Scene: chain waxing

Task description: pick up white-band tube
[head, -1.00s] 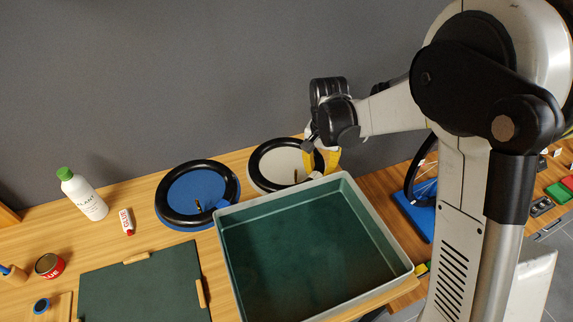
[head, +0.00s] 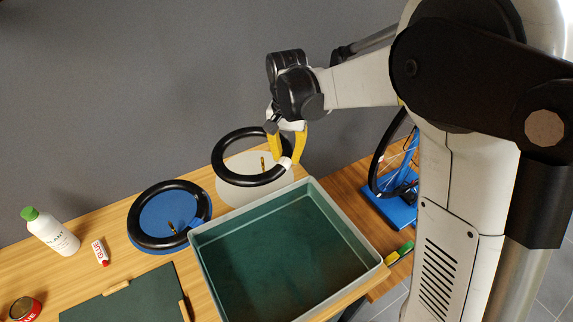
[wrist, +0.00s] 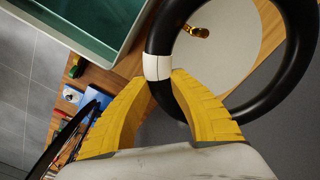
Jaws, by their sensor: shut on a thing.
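The white-band tube (head: 226,137) is a black ring with a white band. My gripper (head: 287,157) has yellow fingers and is shut on the tube at its right side, by the white band. In the head view the tube is raised above the round white pad (head: 236,192). In the wrist view my gripper (wrist: 158,82) pinches the tube (wrist: 297,60) right beside the white band (wrist: 157,66). A brass valve (wrist: 197,31) sticks inward from the ring.
A second black tube (head: 139,232) lies on a round blue pad (head: 163,214) to the left. A grey-rimmed green basin (head: 352,228) stands close in front. A wheel on a blue stand (head: 398,207) is at the right. A green-capped white bottle (head: 52,232) stands far left.

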